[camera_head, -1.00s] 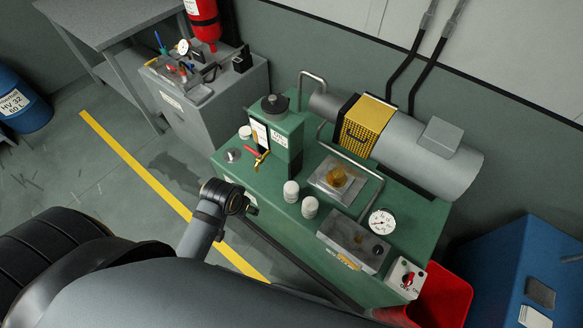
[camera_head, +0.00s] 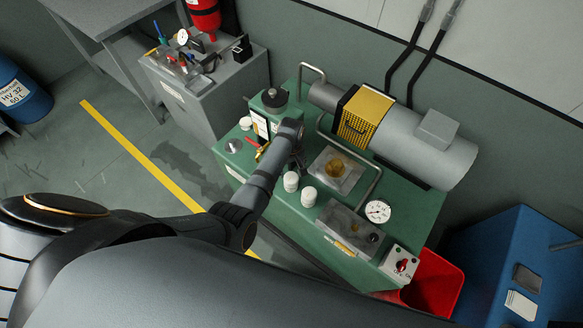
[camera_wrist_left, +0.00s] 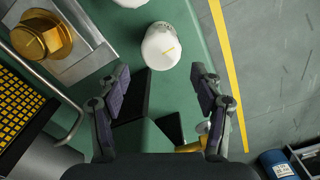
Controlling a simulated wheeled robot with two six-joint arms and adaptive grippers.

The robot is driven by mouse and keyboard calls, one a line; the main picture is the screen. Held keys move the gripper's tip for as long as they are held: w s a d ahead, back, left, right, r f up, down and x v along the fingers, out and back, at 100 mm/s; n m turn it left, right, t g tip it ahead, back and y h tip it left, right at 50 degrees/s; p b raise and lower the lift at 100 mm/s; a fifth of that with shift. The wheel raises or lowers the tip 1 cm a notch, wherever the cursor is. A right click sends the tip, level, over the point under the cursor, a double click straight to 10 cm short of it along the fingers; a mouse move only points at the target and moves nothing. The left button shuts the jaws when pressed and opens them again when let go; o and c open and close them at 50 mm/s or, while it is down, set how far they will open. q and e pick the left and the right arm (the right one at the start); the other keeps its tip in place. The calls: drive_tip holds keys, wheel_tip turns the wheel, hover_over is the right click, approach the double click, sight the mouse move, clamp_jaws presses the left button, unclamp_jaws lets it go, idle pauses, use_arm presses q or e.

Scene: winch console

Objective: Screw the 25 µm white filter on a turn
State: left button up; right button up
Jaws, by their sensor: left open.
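Two white filters stand upright on the green console (camera_head: 410,222). One filter (camera_head: 291,182) is nearer my left gripper (camera_head: 298,161), and the other filter (camera_head: 309,196) is just right of it. I cannot read a 25 µm mark on either. The second filter (camera_wrist_left: 129,2) is cut off by the top edge. The gripper is above the console, apart from the filters. My right gripper is not in view.
A metal tray with an amber port (camera_head: 334,169) and a bent pipe (camera_head: 366,183) lie right of the gripper. A gauge (camera_head: 377,211), a grey box (camera_head: 345,229) and a switch (camera_head: 401,264) are to the right.

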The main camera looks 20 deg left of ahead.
sight(291, 177)
use_arm(q)
drive_tip(key=shift+s+f, duration=0.1)
drive_tip(key=shift+f, duration=0.05)
wheel_tip(291, 177, down, 4)
drive_tip(key=b, duration=0.5)
drive_tip(key=shift+f, duration=0.15)
drive_tip(key=shift+f+b, duration=0.7)
drive_tip(key=shift+f, duration=0.5)
drive_tip(key=shift+c, duration=0.4)
drive_tip(key=shift+r, duration=0.1)
drive_tip(key=c, duration=1.3)
drive_tip(key=shift+o, duration=0.2)
drive_tip(key=shift+r+p, duration=1.7)
drive_tip(key=shift+p, duration=0.45)
